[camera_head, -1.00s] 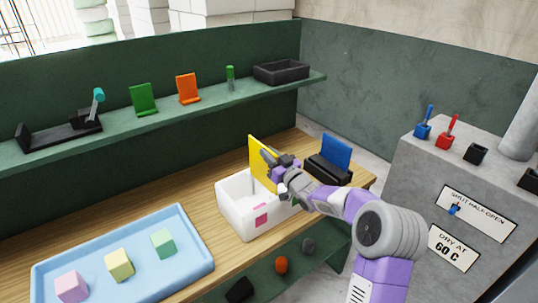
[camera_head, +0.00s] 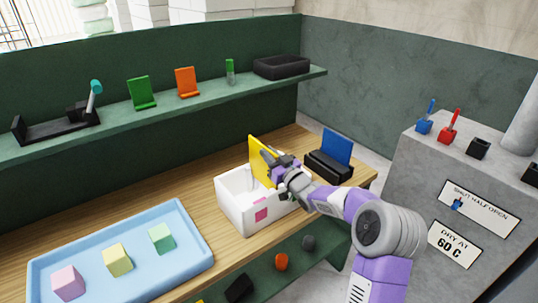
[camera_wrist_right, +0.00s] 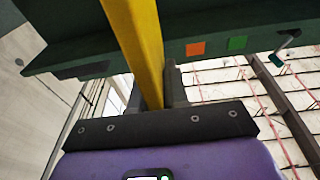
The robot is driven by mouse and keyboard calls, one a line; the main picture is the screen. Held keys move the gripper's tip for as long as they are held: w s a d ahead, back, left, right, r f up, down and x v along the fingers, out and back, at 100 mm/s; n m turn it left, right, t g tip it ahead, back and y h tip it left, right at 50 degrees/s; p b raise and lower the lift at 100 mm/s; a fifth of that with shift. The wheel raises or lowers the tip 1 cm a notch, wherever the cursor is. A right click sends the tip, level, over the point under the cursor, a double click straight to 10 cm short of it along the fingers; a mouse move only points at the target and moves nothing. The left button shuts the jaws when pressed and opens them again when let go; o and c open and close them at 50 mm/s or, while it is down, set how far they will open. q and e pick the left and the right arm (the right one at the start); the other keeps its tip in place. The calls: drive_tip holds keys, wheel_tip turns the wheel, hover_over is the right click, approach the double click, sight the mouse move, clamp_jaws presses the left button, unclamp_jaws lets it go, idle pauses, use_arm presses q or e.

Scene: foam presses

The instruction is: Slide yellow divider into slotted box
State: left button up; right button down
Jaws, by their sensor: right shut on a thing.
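The yellow divider (camera_head: 259,156) is a thin upright panel at the white box. My right gripper (camera_head: 270,163) is shut on it, and the right wrist view shows the yellow divider (camera_wrist_right: 139,45) between the fingers. The white slotted box (camera_head: 238,207) with a pink square on its front stands on the wooden bench. The divider's lower part is inside or behind the box walls; its lower edge and the slots are hidden, so I cannot tell how it sits in them. My left gripper is not in view.
A black holder (camera_head: 328,166) with a blue panel (camera_head: 337,146) stands just right of the box. A light blue tray (camera_head: 190,268) with pink, yellow and green cubes lies front left. A green shelf (camera_head: 200,105) with several items runs behind. The bench between tray and shelf is clear.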

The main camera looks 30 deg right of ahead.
drive_tip(key=shift+f+b, duration=3.6)
drive_tip(key=shift+f, duration=0.55)
drive_tip(key=c, duration=1.1)
unclamp_jaws()
drive_tip(key=shift+o, duration=0.2)
drive_tip(key=shift+s+f, duration=0.1)
drive_tip(key=s+p, duration=0.1)
drive_tip(key=s, duration=0.6)
drive_tip(key=shift+s+d+f, duration=0.2)
drive_tip(key=shift+d+f, duration=0.1)
drive_tip(key=shift+f, duration=0.1)
